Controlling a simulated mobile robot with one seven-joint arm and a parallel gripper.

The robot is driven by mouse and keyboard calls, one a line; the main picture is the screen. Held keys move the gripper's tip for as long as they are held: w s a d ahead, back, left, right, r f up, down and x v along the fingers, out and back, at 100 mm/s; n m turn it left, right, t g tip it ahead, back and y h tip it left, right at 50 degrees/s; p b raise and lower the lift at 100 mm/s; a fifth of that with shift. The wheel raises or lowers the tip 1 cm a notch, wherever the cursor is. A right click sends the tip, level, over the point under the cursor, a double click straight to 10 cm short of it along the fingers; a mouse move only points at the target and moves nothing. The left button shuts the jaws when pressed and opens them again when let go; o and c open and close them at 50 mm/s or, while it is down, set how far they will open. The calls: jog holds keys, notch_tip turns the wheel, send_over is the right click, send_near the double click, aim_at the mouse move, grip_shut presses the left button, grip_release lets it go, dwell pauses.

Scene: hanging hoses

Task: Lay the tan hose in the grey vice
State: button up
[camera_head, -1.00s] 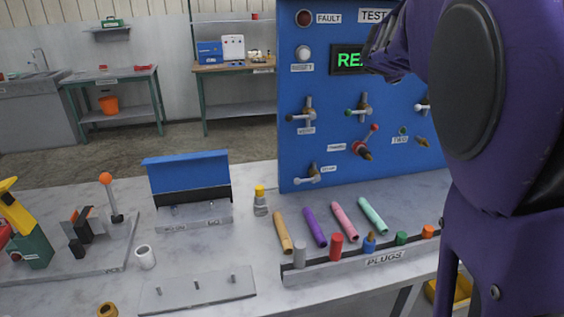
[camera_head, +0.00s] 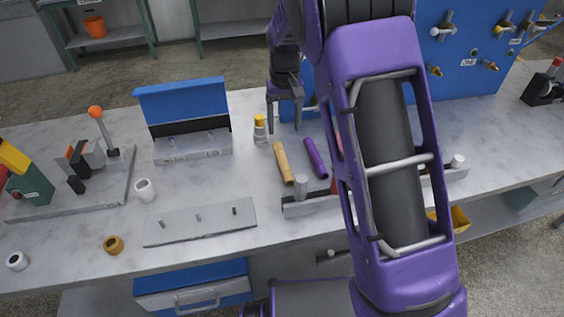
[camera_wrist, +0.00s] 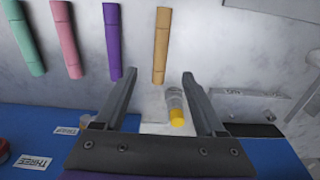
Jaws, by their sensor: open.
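The tan hose (camera_head: 283,163) lies on the marble bench top, left of the purple hose (camera_head: 315,158). In the wrist view the tan hose (camera_wrist: 161,45) lies beyond the fingertips, roughly in line with the gap between them. My gripper (camera_head: 285,122) points down above the bench, behind the tan hose; its fingers are open and empty, and it also shows in the wrist view (camera_wrist: 159,77). A small grey fixture with upright jaw-like blocks (camera_head: 93,154), likely the grey vice, stands on a plate at the left. I cannot tell its gap width.
A yellow-capped bottle (camera_head: 260,130) stands close to my gripper. Pink (camera_wrist: 66,40) and mint (camera_wrist: 24,40) hoses lie beyond the purple one. A blue-lidded box (camera_head: 190,120), an orange-knobbed lever (camera_head: 102,126), a pegged plate (camera_head: 200,222) and the plug rack (camera_head: 310,205) surround the bench's clear patches.

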send_over(283, 159)
notch_tip(283, 159, down, 8)
jog(key=shift+s+d, duration=0.15)
notch_tip(283, 159, down, 5)
jog(key=shift+f, duration=0.1)
grip_shut()
dwell(0.4)
